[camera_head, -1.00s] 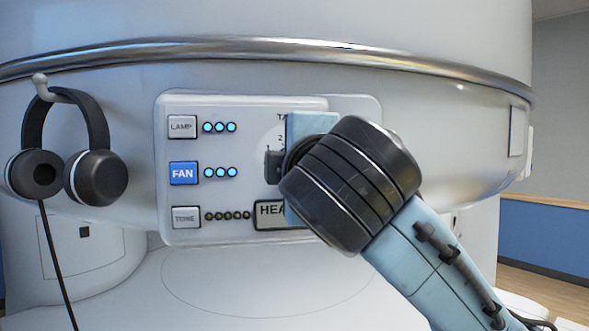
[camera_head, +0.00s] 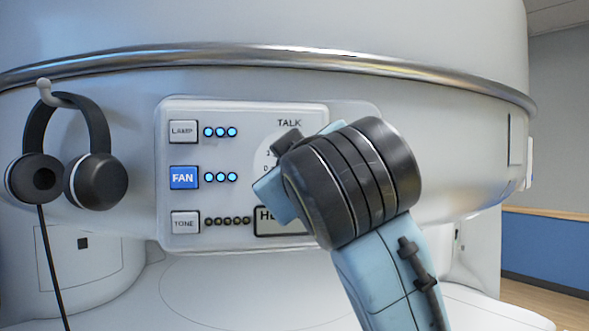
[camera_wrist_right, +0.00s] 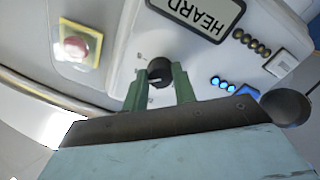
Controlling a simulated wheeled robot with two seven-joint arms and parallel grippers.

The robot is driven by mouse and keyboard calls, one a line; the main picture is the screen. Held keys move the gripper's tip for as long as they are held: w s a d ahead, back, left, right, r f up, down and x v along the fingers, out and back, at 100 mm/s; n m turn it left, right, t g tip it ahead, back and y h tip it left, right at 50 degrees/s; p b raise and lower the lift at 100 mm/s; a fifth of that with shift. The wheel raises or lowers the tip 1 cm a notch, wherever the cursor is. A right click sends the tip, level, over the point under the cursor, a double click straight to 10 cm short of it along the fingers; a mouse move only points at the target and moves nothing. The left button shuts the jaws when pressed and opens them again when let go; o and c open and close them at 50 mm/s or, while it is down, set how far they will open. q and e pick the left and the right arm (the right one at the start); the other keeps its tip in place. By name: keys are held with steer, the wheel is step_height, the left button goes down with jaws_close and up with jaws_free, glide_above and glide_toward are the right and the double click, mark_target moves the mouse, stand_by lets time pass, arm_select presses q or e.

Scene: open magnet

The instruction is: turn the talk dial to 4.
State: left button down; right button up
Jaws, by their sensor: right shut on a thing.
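The talk dial is a small black knob (camera_wrist_right: 160,72), seen in the right wrist view between the two green fingers of my right gripper (camera_wrist_right: 160,88), which is shut on it. In the head view, my right gripper (camera_head: 279,165) and wrist cover most of the dial. Part of its pale round scale (camera_head: 263,157) shows at the left with the marks 0 and 1, under the word TALK. The higher numbers and the knob's pointer are hidden there, so I cannot read its setting. My left gripper is not in view.
The white panel (camera_head: 245,107) has LAMP (camera_head: 183,132), FAN (camera_head: 184,177) and TONE (camera_head: 185,222) buttons with light rows. A HEARD sign (camera_wrist_right: 203,12) sits near the dial. Black headphones (camera_head: 96,180) hang at the left. A red button (camera_wrist_right: 76,47) in a yellow frame shows in the wrist view.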

steer(key=shift+f+m, duration=0.1)
steer(key=shift+m, duration=0.5)
steer(key=o, duration=1)
